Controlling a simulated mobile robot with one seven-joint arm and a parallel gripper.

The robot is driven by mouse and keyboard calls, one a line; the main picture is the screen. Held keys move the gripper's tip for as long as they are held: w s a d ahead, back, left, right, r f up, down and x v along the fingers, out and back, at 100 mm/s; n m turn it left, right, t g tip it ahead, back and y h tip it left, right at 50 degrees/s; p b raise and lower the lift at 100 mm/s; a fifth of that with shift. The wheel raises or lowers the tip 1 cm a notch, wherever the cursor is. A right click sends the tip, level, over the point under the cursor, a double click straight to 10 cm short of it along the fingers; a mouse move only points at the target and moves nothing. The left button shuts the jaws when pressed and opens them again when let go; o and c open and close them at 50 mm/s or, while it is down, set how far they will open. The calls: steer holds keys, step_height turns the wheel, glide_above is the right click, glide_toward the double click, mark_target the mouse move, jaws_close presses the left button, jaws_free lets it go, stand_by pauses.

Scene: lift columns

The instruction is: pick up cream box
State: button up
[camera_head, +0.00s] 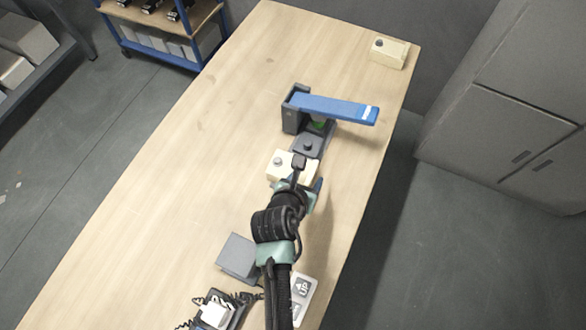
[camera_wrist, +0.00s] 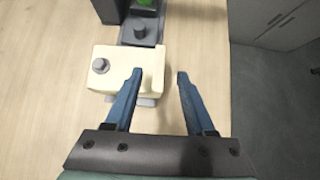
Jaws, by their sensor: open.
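A cream box (camera_head: 277,164) with a grey knob on top stands on the table just beyond my gripper (camera_head: 304,180). In the wrist view the cream box (camera_wrist: 118,58) is at upper left. My gripper (camera_wrist: 159,76) is open, with two blue fingers pointing at the far side. The left finger overlaps the box's right part in the picture; the right finger is to the right of the box, over bare table. Nothing is held. Whether the left finger touches the box I cannot tell. My arm hides part of the box in the head view.
A dark grey device with a blue arm (camera_head: 335,107) stands just behind the box. Another cream box (camera_head: 389,52) is at the table's far right corner. A grey box (camera_head: 239,256) and a corded phone (camera_head: 214,313) are nearer. The table's left half is clear.

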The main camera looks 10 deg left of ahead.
mark_target(311, 172)
steer(key=shift+x, duration=1.55)
steer(key=shift+a+f, duration=0.1)
steer(key=shift+c, duration=0.3)
jaws_close()
